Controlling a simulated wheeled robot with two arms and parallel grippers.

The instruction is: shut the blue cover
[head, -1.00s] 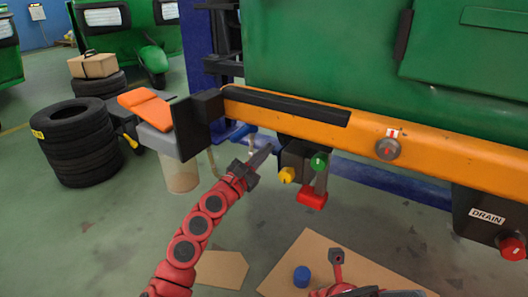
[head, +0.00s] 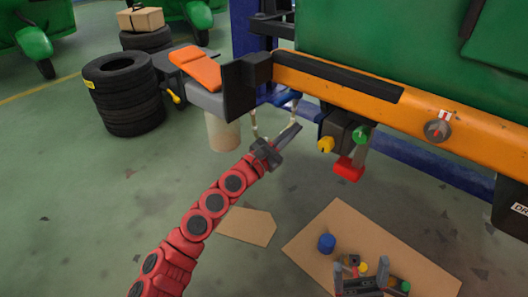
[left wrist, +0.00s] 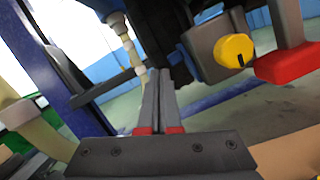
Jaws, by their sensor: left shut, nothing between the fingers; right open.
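I see no part that is clearly a blue cover. My left gripper (head: 288,138) is shut and empty, pointing up and right, left of the yellow knob (head: 326,145). In the left wrist view its fingers (left wrist: 158,75) are together, with the yellow knob (left wrist: 234,50) to their right. My right gripper (head: 362,272) is open low in the head view, over the cardboard. Small coloured parts show around its fingers; I cannot tell whether they touch.
A green vehicle body (head: 400,60) with an orange beam (head: 400,108) fills the upper right. A green knob (head: 361,135) and red lever (head: 349,168) hang below it. Stacked tires (head: 125,95) and an orange pad (head: 195,67) stand left.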

